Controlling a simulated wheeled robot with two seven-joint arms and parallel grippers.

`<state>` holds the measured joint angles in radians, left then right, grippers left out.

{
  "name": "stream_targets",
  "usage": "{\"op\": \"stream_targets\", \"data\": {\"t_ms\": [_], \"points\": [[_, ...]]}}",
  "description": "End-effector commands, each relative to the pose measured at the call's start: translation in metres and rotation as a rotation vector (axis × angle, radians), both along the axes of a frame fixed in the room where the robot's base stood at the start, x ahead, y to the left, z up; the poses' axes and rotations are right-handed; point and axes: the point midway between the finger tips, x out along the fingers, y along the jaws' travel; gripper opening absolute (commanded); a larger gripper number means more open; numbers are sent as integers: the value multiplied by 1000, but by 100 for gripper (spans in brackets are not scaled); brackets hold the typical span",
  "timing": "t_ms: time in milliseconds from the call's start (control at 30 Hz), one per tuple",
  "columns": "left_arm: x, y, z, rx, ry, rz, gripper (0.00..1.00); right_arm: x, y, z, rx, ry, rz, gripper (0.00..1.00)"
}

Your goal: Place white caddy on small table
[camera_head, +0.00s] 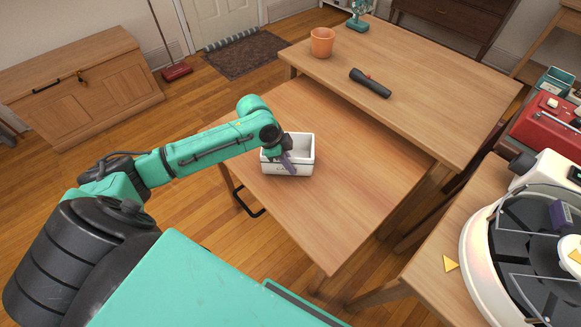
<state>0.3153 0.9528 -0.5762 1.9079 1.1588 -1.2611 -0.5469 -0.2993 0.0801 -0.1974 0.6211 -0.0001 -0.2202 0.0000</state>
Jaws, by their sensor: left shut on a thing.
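The white caddy (304,155) is a small open box on or just above the left part of the small wooden table (345,203); I cannot tell whether its base touches the top. My left gripper (287,162) is at the caddy's left side, shut on its wall. The gripper and wrist hide part of that left side. The inside of the caddy looks empty. My right gripper is not in view.
A larger table (440,98) behind holds an orange pot (322,42), a black flashlight (370,83) and a teal drill (358,17). A white round machine (475,250) stands at the right. The small table's front and right are clear.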

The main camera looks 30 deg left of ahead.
Motion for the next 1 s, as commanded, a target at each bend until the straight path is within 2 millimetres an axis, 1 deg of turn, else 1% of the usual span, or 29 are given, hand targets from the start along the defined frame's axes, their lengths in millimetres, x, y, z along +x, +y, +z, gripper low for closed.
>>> {"op": "stream_targets", "data": {"t_ms": [33,200,233,267,300,567,667,767,900,1000], "points": [[0,0,-6,0,0,1,0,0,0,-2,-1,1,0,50],[0,0,-6,0,-1,0,0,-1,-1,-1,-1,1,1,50],[0,0,-6,1,1,1,18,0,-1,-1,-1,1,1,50],[0,0,-6,0,2,1,30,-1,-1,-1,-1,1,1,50],[0,0,-6,0,2,1,37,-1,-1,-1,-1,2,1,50],[0,0,-5,1,0,0,37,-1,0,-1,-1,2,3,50],[-1,2,1,1,-2,1,37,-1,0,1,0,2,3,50],[-3,9,18,2,-2,0,37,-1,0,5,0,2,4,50],[-10,22,55,5,-4,0,37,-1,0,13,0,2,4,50],[-14,31,78,4,-1,1,37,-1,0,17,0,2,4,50]]}}
